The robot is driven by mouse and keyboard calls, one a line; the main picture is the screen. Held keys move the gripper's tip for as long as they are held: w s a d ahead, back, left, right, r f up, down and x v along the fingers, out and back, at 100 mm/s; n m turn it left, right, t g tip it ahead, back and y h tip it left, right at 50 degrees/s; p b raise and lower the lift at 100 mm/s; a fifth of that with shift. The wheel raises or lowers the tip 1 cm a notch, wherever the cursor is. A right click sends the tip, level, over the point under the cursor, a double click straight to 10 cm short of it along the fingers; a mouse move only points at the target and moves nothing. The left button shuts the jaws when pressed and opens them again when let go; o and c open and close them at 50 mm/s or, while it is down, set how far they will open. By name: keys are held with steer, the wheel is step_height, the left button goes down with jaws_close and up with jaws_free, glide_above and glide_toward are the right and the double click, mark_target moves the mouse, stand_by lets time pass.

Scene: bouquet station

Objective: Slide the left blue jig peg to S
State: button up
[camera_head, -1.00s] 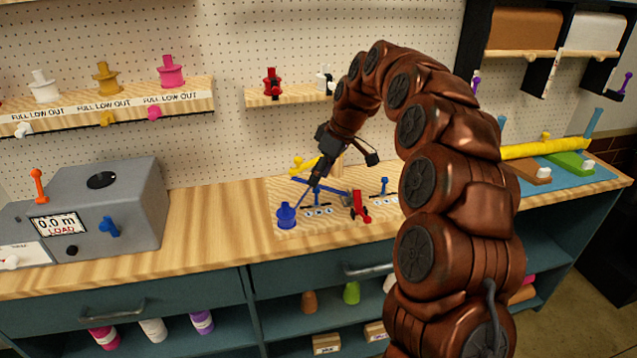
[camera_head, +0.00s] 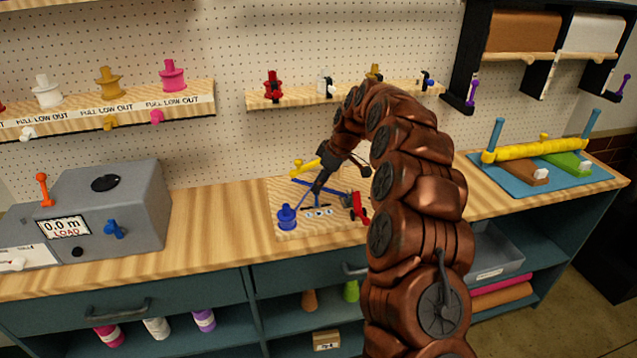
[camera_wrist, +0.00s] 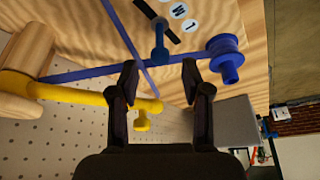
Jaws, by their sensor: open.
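The left blue jig peg (camera_wrist: 158,45) stands in a dark slot (camera_wrist: 150,12) on the wooden board, at about the slot's middle. The S label is not clearly seen. My gripper (camera_wrist: 160,66) is open, and the peg shows between and just beyond its fingertips, apart from both as far as I can tell. The right jig peg is hidden behind my arm.
A blue ribbon (camera_wrist: 80,74) crosses near the fingers, from a blue spool (camera_wrist: 226,55) right of the peg. The spool (camera_head: 287,217) stands at the board's left. A yellow bar (camera_wrist: 85,95) lies close to the left finger. A red tool (camera_head: 357,206) is right of the slot.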

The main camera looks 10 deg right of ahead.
mark_target(316, 198)
steer(key=shift+x, duration=1.15)
jaws_close()
